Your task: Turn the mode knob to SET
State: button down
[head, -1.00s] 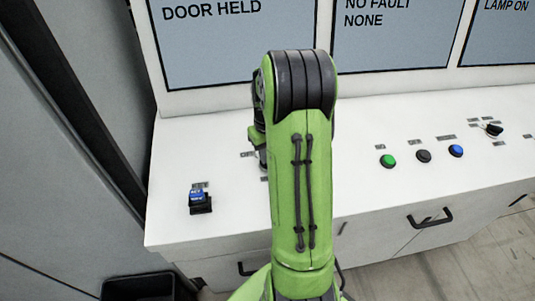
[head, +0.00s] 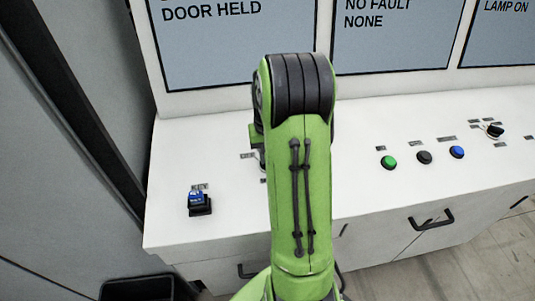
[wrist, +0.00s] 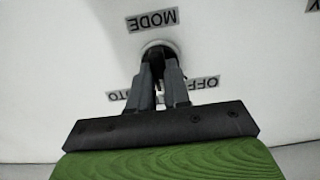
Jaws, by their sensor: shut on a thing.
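An OFF label (wrist: 205,83) and a partly covered label ending in "TO" (wrist: 119,95) lie beside the fingers. I see no SET label, and the knob's pointer is hidden. In the head view my green arm covers the knob and most of the gripper.
A blue-topped black switch (head: 199,203) stands at the left of the white console (head: 225,225). Green (head: 388,162), black (head: 424,158) and blue (head: 457,152) buttons and a black knob (head: 494,131) sit to the right. Screens (head: 235,40) stand behind.

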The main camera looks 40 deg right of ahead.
jog(key=c, duration=1.1)
grip_release()
notch_tip(320, 180, up, 16)
jog(key=shift+f+p, duration=0.1)
jog(key=shift+p, duration=0.5)
jog(key=s+a+r+n+t+h+b, duration=0.1)
jog(key=s+a+n+t+b, duration=0.15)
jog(key=a, duration=0.55)
jog(key=s+a+n+t+b, duration=0.1)
jog(key=s+a, duration=0.3)
jog(key=a, duration=0.4)
jog(key=s+a+f+n, duration=0.1)
jog(key=s+a, duration=0.1)
jog(key=s, duration=0.1)
jog(key=s+a+f+n+t+b, duration=0.1)
jog(key=s+a+f, duration=0.1)
jog(key=s, duration=0.1)
jog(key=s+a+f+n+t+y, duration=0.1)
jog(key=s+a+f, duration=0.1)
jog(key=s+a, duration=0.1)
jog(key=shift+a+f, duration=0.1)
jog(key=shift+f, duration=0.05)
